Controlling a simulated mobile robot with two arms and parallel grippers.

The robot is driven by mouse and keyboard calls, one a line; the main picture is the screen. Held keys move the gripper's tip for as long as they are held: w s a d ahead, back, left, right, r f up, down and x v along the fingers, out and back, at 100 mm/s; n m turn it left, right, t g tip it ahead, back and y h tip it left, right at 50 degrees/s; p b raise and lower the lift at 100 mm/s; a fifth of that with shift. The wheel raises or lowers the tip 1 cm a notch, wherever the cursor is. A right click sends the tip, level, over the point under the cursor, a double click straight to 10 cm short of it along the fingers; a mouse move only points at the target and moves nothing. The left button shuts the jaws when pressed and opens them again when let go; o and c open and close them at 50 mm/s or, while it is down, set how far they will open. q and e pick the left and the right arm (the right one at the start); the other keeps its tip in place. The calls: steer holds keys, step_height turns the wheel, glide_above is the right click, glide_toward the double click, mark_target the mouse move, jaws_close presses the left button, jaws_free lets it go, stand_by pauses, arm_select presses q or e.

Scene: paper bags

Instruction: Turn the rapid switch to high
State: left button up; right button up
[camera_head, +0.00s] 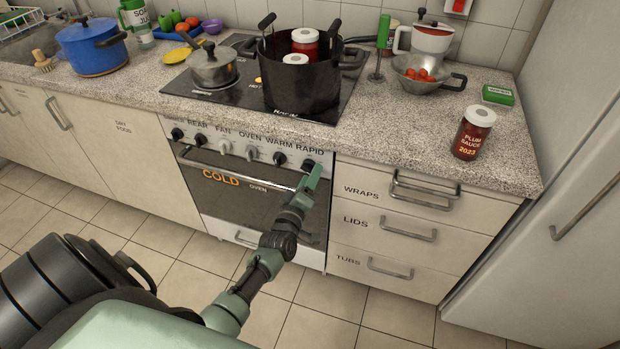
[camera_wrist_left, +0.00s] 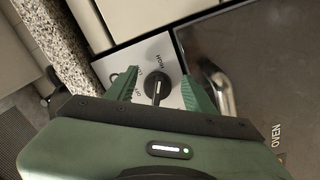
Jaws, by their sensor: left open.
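The rapid switch (camera_head: 308,165) is a black round knob at the right end of the oven's control panel, under the label RAPID. My left gripper (camera_head: 313,178) is right in front of it and partly covers it. In the left wrist view, a black knob (camera_wrist_left: 157,87) with a white pointer line sits between the two green fingers of my left gripper (camera_wrist_left: 158,77), which are open. The pointer line runs toward the bottom of that view. My right gripper is not in view.
An oven handle (camera_head: 235,173) runs below the knobs, and its end is close to the right finger in the left wrist view (camera_wrist_left: 219,90). Other knobs (camera_head: 251,154) line the panel to the left. A large black pot (camera_head: 300,88) stands on the cooktop above. Drawers (camera_head: 360,220) are to the right.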

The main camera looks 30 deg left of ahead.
arm_select(q)
steer(key=v, duration=0.7)
steer(key=shift+s, duration=0.4)
steer(key=s+d+f+m+g+h, duration=0.1)
steer(key=s+d+f+m+g, duration=0.2)
steer(key=f, duration=0.6)
steer(key=s+d+f+m+g+h, duration=0.25)
steer(key=s+f, duration=0.35)
steer(key=f, duration=0.3)
steer(key=s+d+f+m+g, duration=0.2)
steer(key=s+d+f+m, duration=0.15)
steer(key=f, duration=0.55)
steer(key=s+f+m+g, duration=0.2)
steer(key=s+f, duration=0.3)
steer(key=s, duration=0.5)
steer(key=s+d+f+m+g, duration=0.1)
steer(key=s+f+m+g, duration=0.2)
steer(key=s, duration=0.8)
steer(key=s+f+m+g, duration=0.3)
steer(key=s+f, duration=0.5)
steer(key=s, duration=0.3)
steer(key=shift+d+g, duration=0.35)
steer(key=shift+g, duration=0.2)
steer(key=shift+h, duration=0.25)
